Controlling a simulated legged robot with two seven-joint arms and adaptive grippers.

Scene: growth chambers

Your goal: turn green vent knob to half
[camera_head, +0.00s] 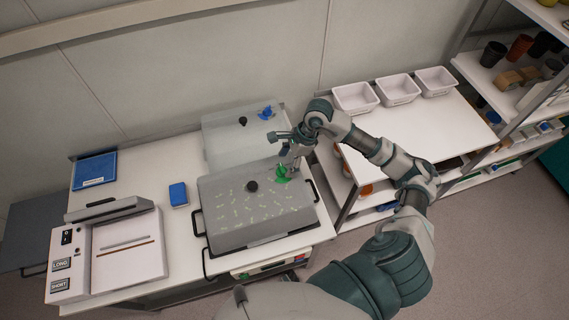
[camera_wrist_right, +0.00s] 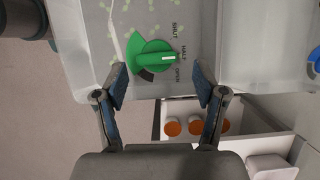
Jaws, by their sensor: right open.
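The green vent knob (camera_head: 281,174) sits on the right end of the clear lid of the near chamber (camera_head: 235,228). In the right wrist view the knob (camera_wrist_right: 150,50) shows a white pointer mark facing right, close to the HALF label, with SHUT above and OPEN below. A dark patch shows beside its lower edge. My right gripper (camera_head: 291,163) is over the knob. In the wrist view its open fingers (camera_wrist_right: 160,84) are spread on either side of the knob's lower part, with nothing between the pads; contact cannot be told. My left gripper is not in view.
A second chamber (camera_head: 225,143) with a blue knob (camera_head: 267,112) stands behind. Black knobs top both lids. A sealer-like device (camera_head: 125,250) and a blue box (camera_head: 178,194) are on the left. White bins (camera_head: 397,89) and a shelf stand right.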

